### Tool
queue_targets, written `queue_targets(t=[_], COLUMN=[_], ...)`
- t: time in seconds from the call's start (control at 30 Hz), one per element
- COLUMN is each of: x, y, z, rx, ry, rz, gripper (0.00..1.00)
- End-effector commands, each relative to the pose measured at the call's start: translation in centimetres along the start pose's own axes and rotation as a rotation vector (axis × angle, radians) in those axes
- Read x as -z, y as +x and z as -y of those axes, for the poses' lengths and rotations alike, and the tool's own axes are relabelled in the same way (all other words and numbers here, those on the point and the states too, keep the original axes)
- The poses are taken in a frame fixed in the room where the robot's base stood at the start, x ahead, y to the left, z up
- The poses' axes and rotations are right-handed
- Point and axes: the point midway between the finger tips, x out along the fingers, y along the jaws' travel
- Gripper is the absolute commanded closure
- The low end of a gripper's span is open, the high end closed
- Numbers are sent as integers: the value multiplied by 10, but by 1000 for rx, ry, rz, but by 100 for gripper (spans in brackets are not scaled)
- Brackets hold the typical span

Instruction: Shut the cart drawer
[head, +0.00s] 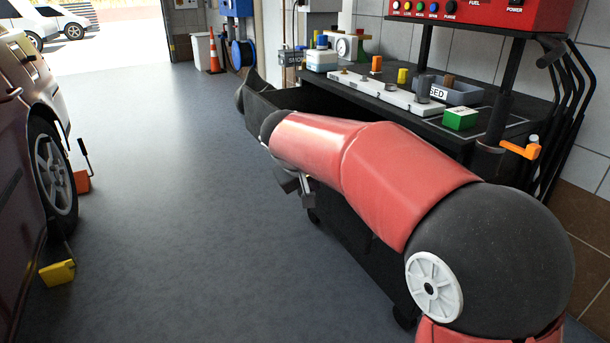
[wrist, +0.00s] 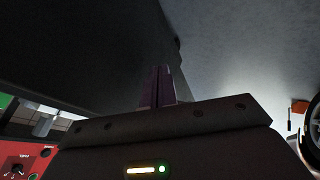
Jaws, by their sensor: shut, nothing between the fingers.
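The dark cart (head: 482,128) stands at the right in the head view, its lower side largely behind my red arm. A black open-topped shape (head: 300,98), which looks like its drawer, sticks out at the cart's far left end. My arm covers part of it, so how far out it is cannot be judged. In the wrist view my gripper (wrist: 163,88) is shut and empty, its narrow fingers together against a large dark surface (wrist: 75,45). Whether they touch that surface is unclear.
A red panel box (head: 480,10), a green block (head: 460,117) and a grey bin (head: 449,90) are on the cart. A car with its wheel (head: 55,175) and a yellow chock (head: 58,272) stand at the left. The grey floor (head: 170,220) between is clear.

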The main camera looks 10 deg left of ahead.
Motion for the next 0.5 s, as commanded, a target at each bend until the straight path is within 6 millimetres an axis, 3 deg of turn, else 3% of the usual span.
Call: queue_targets(t=[0.03, 0.2, 0.5], x=[1, 1, 0], y=[1, 9, 12], z=[-11, -25, -30], rx=[-3, -1, -1], ry=[7, 4, 3], rz=[-1, -2, -2], gripper=[100, 100, 100])
